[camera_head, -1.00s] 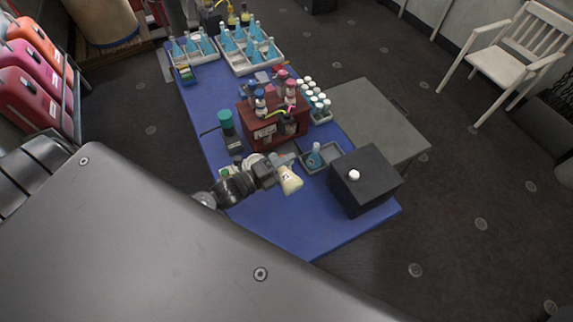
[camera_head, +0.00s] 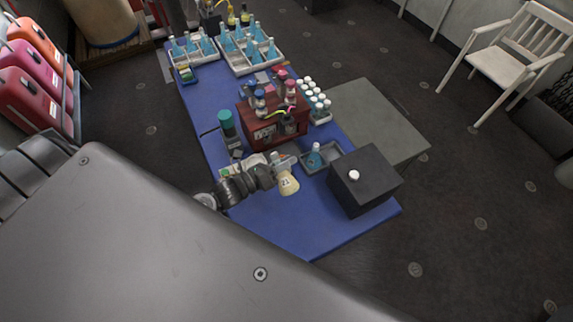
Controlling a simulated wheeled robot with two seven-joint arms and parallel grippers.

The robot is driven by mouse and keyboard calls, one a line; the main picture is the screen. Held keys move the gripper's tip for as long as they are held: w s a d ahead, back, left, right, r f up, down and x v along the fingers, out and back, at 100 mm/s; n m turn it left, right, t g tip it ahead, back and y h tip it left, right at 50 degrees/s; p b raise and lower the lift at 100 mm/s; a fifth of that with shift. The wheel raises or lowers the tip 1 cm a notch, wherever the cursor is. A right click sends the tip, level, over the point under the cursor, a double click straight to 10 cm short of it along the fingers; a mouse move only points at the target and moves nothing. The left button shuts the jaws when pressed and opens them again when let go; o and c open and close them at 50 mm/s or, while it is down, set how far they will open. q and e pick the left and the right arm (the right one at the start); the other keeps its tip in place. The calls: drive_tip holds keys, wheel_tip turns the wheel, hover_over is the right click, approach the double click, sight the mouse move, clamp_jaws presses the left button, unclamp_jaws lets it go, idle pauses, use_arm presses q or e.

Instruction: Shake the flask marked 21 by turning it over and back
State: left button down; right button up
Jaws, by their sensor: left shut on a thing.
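The flask marked 21 (camera_head: 288,184) is pale cream and shows its number on the side facing me. My left gripper (camera_head: 277,168) is shut on it at its narrow upper part and holds it over the blue table, left of the black box. The flask is close to upright, with its wide base toward the lower right and a slight tilt. The fingers are small in the view and partly merge with the flask's neck. My right gripper is not in view.
A grey tray (camera_head: 306,168) with a blue flask lies just right of my gripper. A dark red box (camera_head: 262,135) with bottles stands behind. The blue table's (camera_head: 300,235) front is clear.

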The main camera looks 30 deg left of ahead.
use_arm(q)
drive_tip(key=shift+r, duration=0.1)
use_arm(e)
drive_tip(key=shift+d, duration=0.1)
use_arm(q)
drive_tip(key=n+p, duration=0.1)
drive_tip(key=n, duration=0.6)
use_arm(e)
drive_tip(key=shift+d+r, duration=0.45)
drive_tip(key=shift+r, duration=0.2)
use_arm(q)
drive_tip(key=n+p, duration=0.1)
drive_tip(key=n, duration=0.6)
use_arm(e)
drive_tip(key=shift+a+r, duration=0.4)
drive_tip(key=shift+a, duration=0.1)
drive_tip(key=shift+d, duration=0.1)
